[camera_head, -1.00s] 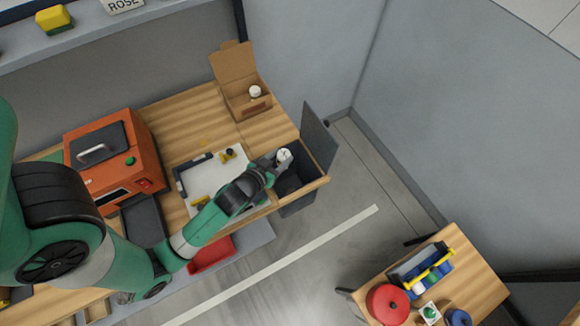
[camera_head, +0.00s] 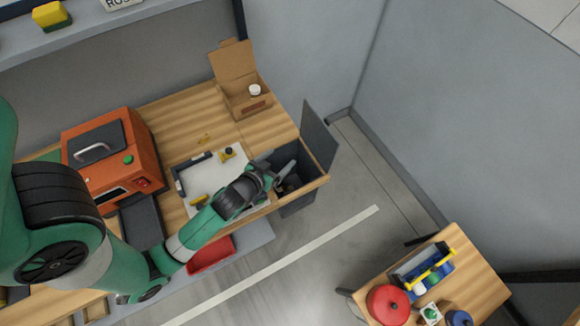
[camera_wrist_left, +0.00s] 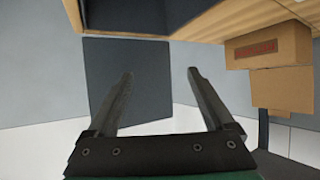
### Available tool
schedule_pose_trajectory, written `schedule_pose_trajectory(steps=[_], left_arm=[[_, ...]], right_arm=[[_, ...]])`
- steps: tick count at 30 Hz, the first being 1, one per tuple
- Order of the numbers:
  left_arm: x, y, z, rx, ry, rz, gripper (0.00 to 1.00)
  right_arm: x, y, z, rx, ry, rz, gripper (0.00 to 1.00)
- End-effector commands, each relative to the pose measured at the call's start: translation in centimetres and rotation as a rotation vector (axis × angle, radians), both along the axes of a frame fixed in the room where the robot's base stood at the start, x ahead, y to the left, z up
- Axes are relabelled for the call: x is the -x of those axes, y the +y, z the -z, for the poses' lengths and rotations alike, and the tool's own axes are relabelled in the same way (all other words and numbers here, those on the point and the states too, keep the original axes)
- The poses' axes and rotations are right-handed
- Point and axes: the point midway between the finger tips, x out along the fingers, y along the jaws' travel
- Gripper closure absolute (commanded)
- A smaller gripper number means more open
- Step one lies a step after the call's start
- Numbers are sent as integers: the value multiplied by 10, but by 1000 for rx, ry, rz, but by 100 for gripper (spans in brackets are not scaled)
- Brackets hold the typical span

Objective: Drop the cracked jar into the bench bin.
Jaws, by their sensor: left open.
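The bench bin (camera_head: 298,206) is a dark grey box at the right end of the wooden bench, with its grey lid (camera_head: 319,138) standing open. My left gripper (camera_head: 277,161) is over the bin's opening, its fingers spread and empty. In the left wrist view the gripper (camera_wrist_left: 160,74) also shows apart fingers with nothing between them. The white jar is not clearly visible now; the bin's inside is dark and partly covered by the gripper, with small indistinct shapes in it. My right gripper is out of view.
An open cardboard box (camera_head: 246,106) with a white-topped item (camera_head: 255,90) stands behind the bin. A white mat (camera_head: 188,174) and an orange machine (camera_head: 112,158) are to the left. A red tray (camera_head: 210,255) lies at the bench front. A side table (camera_head: 483,284) stands lower right.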

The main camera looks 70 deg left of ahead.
Motion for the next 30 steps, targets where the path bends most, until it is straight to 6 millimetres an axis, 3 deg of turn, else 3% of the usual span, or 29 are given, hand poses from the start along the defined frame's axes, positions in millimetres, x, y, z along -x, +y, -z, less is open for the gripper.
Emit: schedule_pose_trajectory(steps=[9, 13, 30], left_arm=[[53, -39, -36, 0, 3, 7, 14], [67, -49, -45, 0, 3, 7, 14], [74, -53, -51, 0, -1, -1, 14]], right_arm=[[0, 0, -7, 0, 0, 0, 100], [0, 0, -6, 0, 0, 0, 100], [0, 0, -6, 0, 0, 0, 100]])
